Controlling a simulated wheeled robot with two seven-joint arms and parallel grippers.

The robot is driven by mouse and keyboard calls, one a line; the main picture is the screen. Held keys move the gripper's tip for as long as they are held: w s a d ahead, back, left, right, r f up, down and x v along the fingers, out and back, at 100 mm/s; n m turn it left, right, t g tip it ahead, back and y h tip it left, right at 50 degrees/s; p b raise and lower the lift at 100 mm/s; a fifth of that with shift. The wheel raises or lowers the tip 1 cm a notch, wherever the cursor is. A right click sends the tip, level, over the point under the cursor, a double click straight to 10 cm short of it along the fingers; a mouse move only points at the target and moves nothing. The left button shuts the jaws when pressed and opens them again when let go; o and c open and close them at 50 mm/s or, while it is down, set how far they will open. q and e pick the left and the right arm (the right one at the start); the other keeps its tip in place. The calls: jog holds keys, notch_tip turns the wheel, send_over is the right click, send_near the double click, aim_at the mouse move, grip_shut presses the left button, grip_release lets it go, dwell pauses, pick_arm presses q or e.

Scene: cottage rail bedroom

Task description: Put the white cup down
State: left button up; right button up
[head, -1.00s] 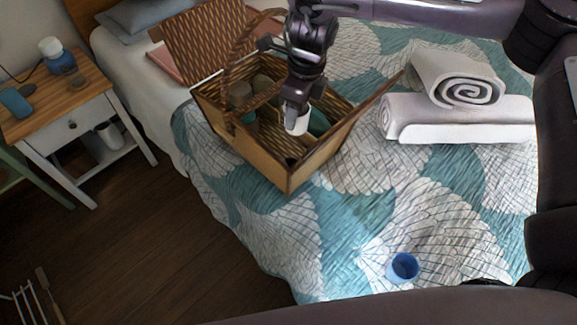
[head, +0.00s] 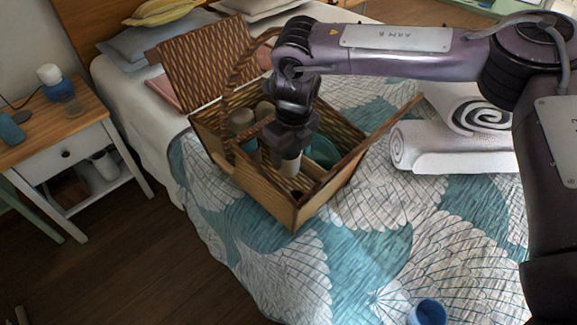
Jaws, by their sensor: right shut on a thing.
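The white cup (head: 290,166) is in the head view, inside the open wicker picnic basket (head: 246,197) on the bed. My right gripper (head: 291,151) points down into the basket and is shut on the cup. The cup's upper part is hidden by the gripper. I cannot tell whether its base touches the basket floor. My left gripper is not in view.
A teal item (head: 323,152) and other cups (head: 242,122) are in the basket around the held cup. A blue cup (head: 428,313) stands on the bed at the lower right. Rolled white towels (head: 450,148) lie right of the basket. A nightstand (head: 66,128) is at left.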

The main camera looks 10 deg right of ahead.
aim_at(289, 168)
jog(key=shift+f, duration=2.1)
jog(key=shift+f, duration=0.6)
jog(key=o, duration=1)
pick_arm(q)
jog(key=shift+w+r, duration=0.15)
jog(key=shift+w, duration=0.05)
